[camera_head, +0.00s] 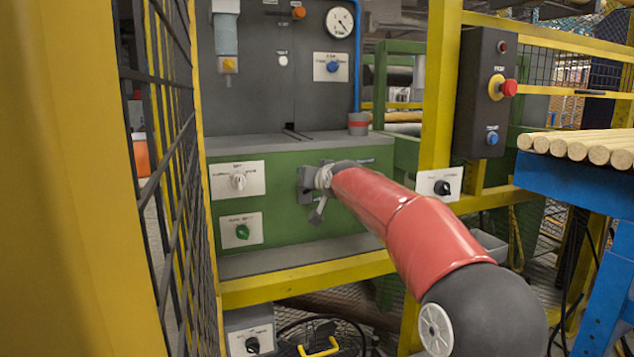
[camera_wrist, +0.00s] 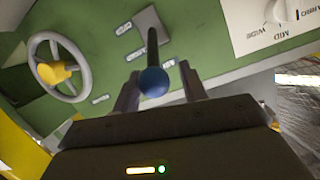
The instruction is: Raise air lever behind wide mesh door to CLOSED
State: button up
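In the wrist view, the lever has a dark shaft and a blue ball knob (camera_wrist: 153,82); the shaft runs to a grey plate (camera_wrist: 152,32) on the green panel. My gripper (camera_wrist: 160,88) has its fingers on either side of the ball, with a gap visible at the right finger. In the head view, my gripper (camera_head: 314,190) is at the green panel (camera_head: 290,222), and the arm and gripper hide the lever's knob. Small labels beside the lever are too blurred to read. The yellow-framed mesh door (camera_head: 175,150) stands at the left.
A grey handwheel (camera_wrist: 83,72) with a yellow hub is left of the lever in the wrist view. A white selector plate (camera_wrist: 262,35) is at the upper right. In the head view, a yellow rail (camera_head: 300,277) runs below the panel, and a yellow post (camera_head: 437,90) stands right.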

jog(key=shift+o, duration=0.5)
jog(key=shift+d, duration=0.1)
jog(key=shift+f, duration=0.1)
jog(key=shift+s+d, duration=0.15)
jog(key=shift+s, duration=0.15)
jog(key=b+v, duration=0.2)
jog(key=v, duration=0.5)
jog(key=shift+b, duration=0.3)
jog(key=shift+s, duration=0.1)
jog(key=s+d+f+g+h, duration=0.1)
jog(key=s+d+f+g, duration=0.1)
jog(key=s+f, duration=0.6)
jog(key=s+d+f+g+h, duration=0.1)
jog(key=s+f+g, duration=0.3)
jog(key=s+f, duration=0.5)
jog(key=s+d+f+g+h, duration=0.1)
jog(key=s+d+f+g, duration=0.2)
jog(key=s+f, duration=0.6)
jog(key=s, duration=1.5)
jog(key=shift+d, duration=0.3)
